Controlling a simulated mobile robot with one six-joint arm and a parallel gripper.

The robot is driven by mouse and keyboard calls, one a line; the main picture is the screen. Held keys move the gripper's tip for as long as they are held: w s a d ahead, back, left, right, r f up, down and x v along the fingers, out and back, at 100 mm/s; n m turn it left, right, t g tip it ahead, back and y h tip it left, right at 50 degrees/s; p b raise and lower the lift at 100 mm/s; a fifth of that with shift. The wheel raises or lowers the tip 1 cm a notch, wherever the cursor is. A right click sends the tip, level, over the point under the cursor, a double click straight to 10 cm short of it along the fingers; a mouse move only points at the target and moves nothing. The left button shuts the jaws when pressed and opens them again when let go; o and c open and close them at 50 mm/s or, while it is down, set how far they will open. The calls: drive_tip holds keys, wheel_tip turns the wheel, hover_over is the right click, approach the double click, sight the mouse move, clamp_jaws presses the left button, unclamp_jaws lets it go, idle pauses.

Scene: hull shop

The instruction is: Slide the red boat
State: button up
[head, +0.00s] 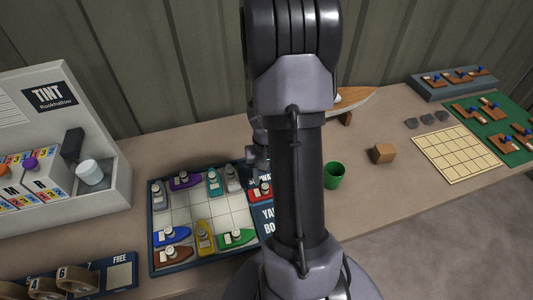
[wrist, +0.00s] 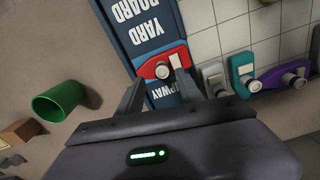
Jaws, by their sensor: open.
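The red boat (wrist: 150,69) lies on the dark blue strip at the edge of the yard board (wrist: 205,40), between the YARD BOARD and SLIPWAY lettering. It has a white cabin and a round grey knob. In the head view the red boat (head: 262,194) shows at the board's right side, partly hidden by my arm. My gripper (wrist: 160,79) is open, its two fingers either side of the boat's near edge in the wrist view. I cannot tell whether they touch it. In the head view my arm hides most of the gripper.
Purple, teal, grey, blue, yellow, green and brown boats stand on the board's grid. A green cup (head: 334,175) and a wooden block (head: 383,153) stand right of my arm. A TINT cabinet (head: 100,130) stands at left. Bare table lies around the cup.

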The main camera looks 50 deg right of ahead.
wheel_tip(320, 180, up, 12)
drive_tip(key=p, duration=0.3)
drive_tip(key=shift+r+p, duration=0.15)
drive_tip(key=shift+p, duration=0.2)
drive_tip(key=shift+s, duration=0.1)
